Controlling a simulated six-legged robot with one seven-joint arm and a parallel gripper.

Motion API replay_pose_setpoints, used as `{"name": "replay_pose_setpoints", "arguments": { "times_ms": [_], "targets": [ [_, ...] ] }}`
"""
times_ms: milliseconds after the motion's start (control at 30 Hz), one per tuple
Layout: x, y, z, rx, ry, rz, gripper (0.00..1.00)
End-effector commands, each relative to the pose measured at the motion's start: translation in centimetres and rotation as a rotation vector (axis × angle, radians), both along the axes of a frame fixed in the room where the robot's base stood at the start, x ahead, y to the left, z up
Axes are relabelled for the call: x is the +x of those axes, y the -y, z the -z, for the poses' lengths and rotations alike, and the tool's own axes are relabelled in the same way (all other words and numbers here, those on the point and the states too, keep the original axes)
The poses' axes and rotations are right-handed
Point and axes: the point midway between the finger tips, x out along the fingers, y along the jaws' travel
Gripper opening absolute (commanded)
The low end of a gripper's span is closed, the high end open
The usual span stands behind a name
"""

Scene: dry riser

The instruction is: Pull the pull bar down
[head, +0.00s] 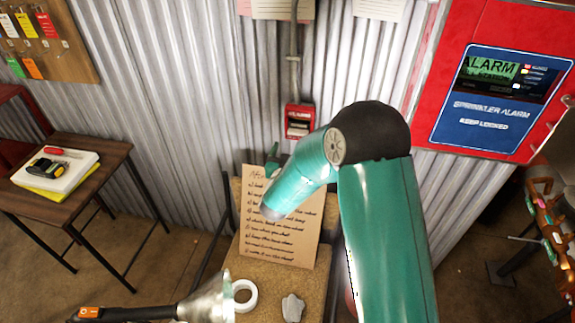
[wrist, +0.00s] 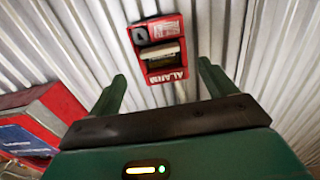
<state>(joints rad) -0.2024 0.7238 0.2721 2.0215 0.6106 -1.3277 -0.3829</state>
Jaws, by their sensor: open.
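The red alarm box (head: 298,120) is fixed to the corrugated wall in the head view, below a conduit. It is larger in the wrist view (wrist: 158,34), where it looks rotated. The pale pull bar (wrist: 161,54) crosses the dark recess of the box. My gripper (wrist: 161,72) is open, with its two green fingers apart and nothing between them. The box lies beyond the fingertips, and the bar appears between their lines. I see no contact with the bar. In the head view my arm hides most of the gripper.
A handwritten board (head: 282,218) stands on a narrow bench with a tape roll (head: 243,295). A red sprinkler alarm cabinet (head: 510,25) is on the wall at right. A small wooden table (head: 95,165) stands at left. The wall around the alarm box is mostly bare.

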Motion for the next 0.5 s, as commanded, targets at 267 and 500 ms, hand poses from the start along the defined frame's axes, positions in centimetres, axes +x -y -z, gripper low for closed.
{"name": "replay_pose_setpoints", "arguments": {
  "times_ms": [267,500],
  "targets": [
    [-5.3,-1.1,0.0,0.001,-0.001,-0.003,0.84],
    [-6.7,-1.3,0.0,0.0,-0.001,0.0,0.84]
  ]
}}
